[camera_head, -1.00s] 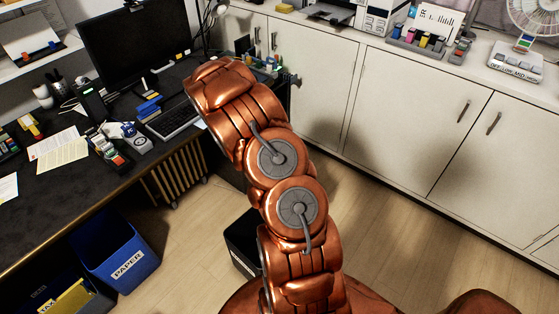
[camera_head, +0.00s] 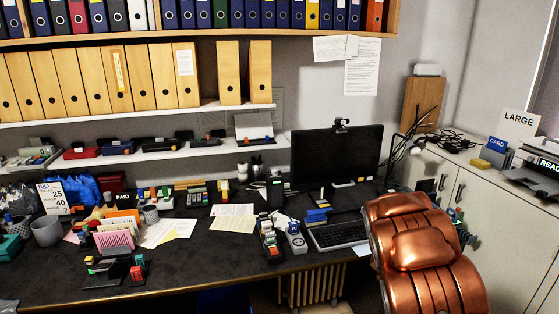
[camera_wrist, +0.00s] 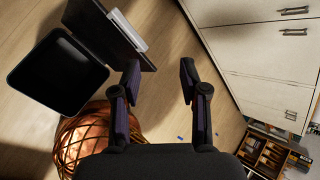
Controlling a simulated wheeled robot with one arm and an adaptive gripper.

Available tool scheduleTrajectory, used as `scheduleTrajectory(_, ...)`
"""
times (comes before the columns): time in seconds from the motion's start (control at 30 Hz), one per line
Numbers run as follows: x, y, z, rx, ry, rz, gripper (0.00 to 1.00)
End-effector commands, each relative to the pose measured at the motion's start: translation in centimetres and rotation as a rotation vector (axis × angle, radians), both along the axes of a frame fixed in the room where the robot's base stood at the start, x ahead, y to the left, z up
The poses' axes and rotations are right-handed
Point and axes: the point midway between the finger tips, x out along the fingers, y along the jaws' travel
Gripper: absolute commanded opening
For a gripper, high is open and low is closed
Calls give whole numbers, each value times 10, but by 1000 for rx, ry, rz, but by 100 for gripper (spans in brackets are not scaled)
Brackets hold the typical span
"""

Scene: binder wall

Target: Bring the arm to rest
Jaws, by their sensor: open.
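My gripper (camera_wrist: 160,85) shows in the wrist view with its two dark fingers spread apart and nothing between them. It hangs in free air over the wooden floor (camera_wrist: 185,30). In the head view, only a copper-coloured part of my arm shows at the lower right, in front of the desk's right end and the white cabinets. My gripper is out of sight there.
The dark desk (camera_head: 190,265) holds a monitor (camera_head: 336,156), a keyboard (camera_head: 338,234) and paper trays. Binder shelves (camera_head: 130,115) run above it. White cabinets (camera_head: 490,210) stand at right.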

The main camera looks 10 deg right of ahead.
Motion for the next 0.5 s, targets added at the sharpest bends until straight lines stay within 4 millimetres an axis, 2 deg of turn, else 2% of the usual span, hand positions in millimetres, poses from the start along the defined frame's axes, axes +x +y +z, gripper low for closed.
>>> scheduleTrajectory(0.03, -2, 6, 17, -14, -60, -69, 44)
scheduleTrajectory(0.2, -19, 26, 61, -53, -254, -326, 44)
scheduleTrajectory(0.5, -56, 78, 120, -70, -578, -769, 44)
